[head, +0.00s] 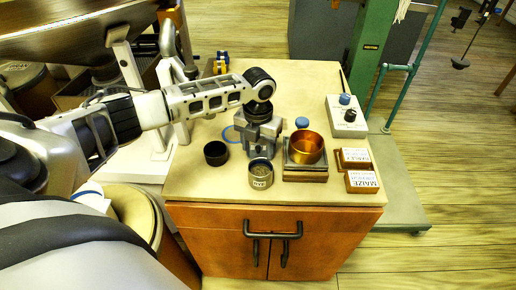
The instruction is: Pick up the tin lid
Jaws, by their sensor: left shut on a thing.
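My left gripper (261,148) points down over the cabinet top, just behind the open tin labelled RYE (260,176). It is shut on a grey thing that I take to be the tin lid; the fingers hide most of it, and I cannot tell whether it touches the top. The RYE tin stands upright with grain showing inside. My right gripper is not in view.
On the cabinet top (290,78), a black cup (215,153) is left of the gripper. A copper bowl (306,147) on a scale, a blue round thing (302,122), labelled boxes (361,182) and a switch box (346,117) are right. The back is mostly clear.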

